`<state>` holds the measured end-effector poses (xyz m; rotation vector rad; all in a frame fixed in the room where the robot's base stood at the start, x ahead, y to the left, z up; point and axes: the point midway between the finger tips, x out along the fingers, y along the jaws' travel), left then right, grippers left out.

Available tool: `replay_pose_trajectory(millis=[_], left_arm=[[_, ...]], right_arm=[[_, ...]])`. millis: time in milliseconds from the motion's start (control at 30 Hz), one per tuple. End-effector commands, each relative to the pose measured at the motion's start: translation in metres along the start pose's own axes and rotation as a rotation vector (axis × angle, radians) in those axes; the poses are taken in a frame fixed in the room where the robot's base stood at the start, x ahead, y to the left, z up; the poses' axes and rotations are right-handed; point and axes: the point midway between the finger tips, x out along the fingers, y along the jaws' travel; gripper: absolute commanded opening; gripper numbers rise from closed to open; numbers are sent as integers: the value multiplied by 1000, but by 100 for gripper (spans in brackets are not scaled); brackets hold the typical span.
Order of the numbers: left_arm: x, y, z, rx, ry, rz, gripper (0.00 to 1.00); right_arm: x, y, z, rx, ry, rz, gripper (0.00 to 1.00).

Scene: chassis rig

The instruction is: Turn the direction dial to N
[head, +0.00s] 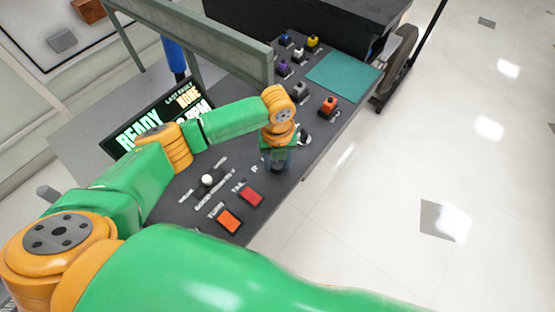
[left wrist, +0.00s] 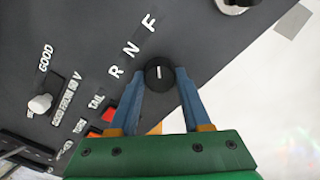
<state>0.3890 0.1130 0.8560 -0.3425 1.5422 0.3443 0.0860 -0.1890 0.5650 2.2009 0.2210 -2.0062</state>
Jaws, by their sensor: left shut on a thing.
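The direction dial (left wrist: 158,78) is a round black knob with a short white mark, seen in the left wrist view. The letters R, N and F (left wrist: 131,48) run in a slanted row beside it. The white mark stands about upright in that picture, lined up more nearly with F than with N. My left gripper (left wrist: 160,71) has its two blue fingers closed on opposite sides of the dial. In the head view my left gripper (head: 278,158) points down at the panel and mostly hides the dial. My right gripper is not in view.
The grey panel (head: 180,212) also carries a white-knobbed lever (head: 207,180), a red button (head: 251,196) and an orange button (head: 229,221). A lit screen (head: 155,120) reads READY. Beyond the gripper are an orange knob (head: 328,105), several coloured connectors and a teal mat (head: 345,74).

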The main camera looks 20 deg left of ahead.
Motion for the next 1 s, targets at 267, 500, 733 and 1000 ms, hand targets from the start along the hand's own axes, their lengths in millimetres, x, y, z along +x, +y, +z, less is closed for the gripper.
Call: replay_pose_trajectory(millis=[267, 500, 733, 1000], left_arm=[[-3, 0, 0, -79, 1, 0, 0], [-5, 0, 0, -261, 3, 0, 0], [-4, 0, 0, -456, 2, 1, 0], [-2, 0, 0, -642, 1, 1, 0]], right_arm=[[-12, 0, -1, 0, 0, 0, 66], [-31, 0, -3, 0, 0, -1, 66], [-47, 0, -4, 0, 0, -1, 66], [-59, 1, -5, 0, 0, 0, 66]])
